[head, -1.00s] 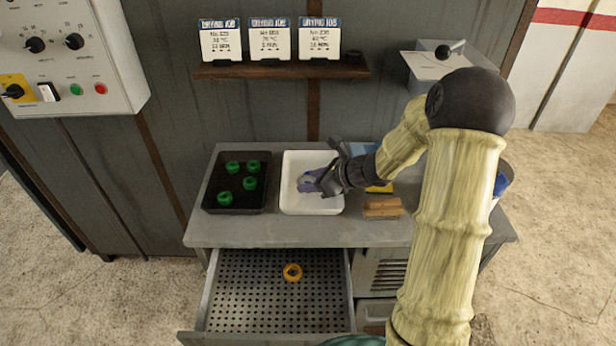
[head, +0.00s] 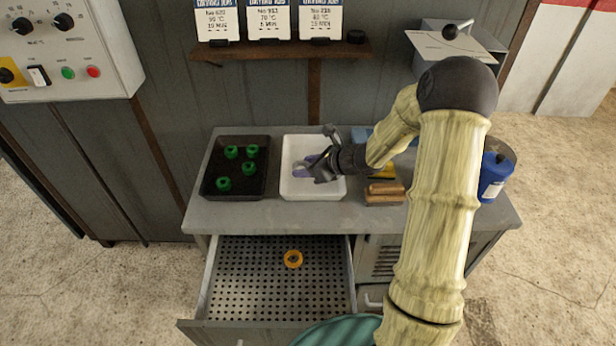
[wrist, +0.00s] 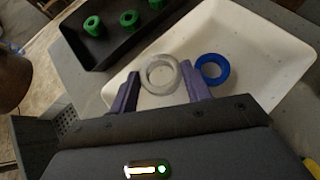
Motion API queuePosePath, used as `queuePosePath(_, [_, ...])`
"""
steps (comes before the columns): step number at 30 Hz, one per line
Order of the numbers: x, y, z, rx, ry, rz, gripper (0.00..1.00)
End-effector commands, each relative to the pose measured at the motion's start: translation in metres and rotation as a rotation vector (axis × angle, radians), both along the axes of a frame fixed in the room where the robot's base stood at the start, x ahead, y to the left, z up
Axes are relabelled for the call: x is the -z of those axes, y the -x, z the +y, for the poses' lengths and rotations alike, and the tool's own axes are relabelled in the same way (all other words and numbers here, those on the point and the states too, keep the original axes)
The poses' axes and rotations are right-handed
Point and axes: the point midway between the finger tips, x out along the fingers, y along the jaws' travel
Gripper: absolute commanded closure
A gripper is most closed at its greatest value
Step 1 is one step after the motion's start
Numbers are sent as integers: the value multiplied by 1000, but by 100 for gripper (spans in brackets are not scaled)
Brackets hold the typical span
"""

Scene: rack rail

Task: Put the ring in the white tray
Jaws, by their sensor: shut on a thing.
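My gripper (head: 308,170) is over the white tray (head: 289,187) on the bench. In the wrist view its two purple fingers (wrist: 161,90) are shut on a pale grey ring (wrist: 160,62), which sits between their tips. The white tray (wrist: 262,40) lies beneath it. A blue ring (wrist: 212,69) lies in the tray just right of the held ring. I cannot tell whether the held ring touches the tray floor.
A black tray (head: 210,185) with several green rings (head: 249,168) stands left of the white tray. Below, an open perforated drawer (head: 250,290) holds an orange ring (head: 293,259). Wooden blocks (head: 385,192) and a blue container (head: 492,178) are on the right.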

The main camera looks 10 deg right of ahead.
Motion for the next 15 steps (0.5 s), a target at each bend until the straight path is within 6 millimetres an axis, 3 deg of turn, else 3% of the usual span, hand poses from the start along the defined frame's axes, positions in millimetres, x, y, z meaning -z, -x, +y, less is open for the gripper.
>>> queuePosePath(11, [6,0,0,0,-1,-1,78])
queuePosePath(15, [23,0,0,1,-1,3,78])
